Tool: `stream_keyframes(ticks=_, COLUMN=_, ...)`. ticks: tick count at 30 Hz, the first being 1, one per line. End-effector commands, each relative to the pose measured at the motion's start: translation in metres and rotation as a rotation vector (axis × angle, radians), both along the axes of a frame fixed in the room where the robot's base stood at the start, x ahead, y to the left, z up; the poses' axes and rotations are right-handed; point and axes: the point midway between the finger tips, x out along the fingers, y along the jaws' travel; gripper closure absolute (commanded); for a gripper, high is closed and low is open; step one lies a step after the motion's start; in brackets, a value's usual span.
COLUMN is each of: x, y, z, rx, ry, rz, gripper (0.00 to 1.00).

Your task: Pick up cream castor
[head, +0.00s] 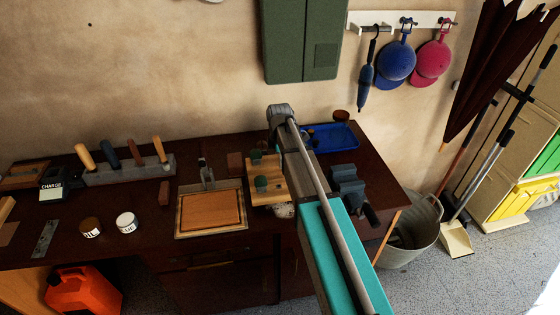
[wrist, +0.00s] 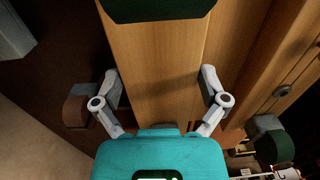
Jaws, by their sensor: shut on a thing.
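I cannot pick out a cream castor for sure. A small whitish round thing (head: 284,210) sits beside my arm at the front of the bench in the head view. In the wrist view my gripper (wrist: 162,92) has its two grey fingers on either side of a light wooden piece (wrist: 158,62) with a dark green part above it. The jaws are shut on this piece as far as I can tell; the contact itself is not clear. In the head view my arm hides the gripper.
A wooden rack (head: 270,170) with green knobs stands left of my arm on the dark bench (head: 120,225). A blue tray (head: 345,140) and a blue-grey vise (head: 347,185) are to its right. A framed wooden board (head: 210,210) lies left. A metal bucket (head: 412,235) stands on the floor.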

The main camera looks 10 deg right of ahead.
Motion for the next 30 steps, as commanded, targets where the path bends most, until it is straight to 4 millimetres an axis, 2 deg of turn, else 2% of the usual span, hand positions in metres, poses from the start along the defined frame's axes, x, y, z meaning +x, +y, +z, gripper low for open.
stream_keyframes(ticks=6, x=0.001, y=0.0, z=-0.019, rx=0.0, ry=0.002, rz=0.0, gripper=0.68)
stream_keyframes(ticks=12, x=0.001, y=0.0, z=-0.029, rx=0.0, ry=0.002, rz=0.0, gripper=0.68)
stream_keyframes(ticks=25, x=0.001, y=0.0, z=-0.031, rx=-0.001, ry=0.001, rz=0.0, gripper=0.68)
stream_keyframes(ticks=26, x=0.001, y=0.0, z=-0.032, rx=-0.001, ry=-0.002, rz=0.0, gripper=0.04)
stream_keyframes(ticks=27, x=0.001, y=0.0, z=-0.032, rx=-0.001, ry=-0.001, rz=0.0, gripper=0.0)
stream_keyframes(ticks=30, x=0.001, y=0.0, z=-0.032, rx=-0.001, ry=-0.001, rz=0.0, gripper=0.0)
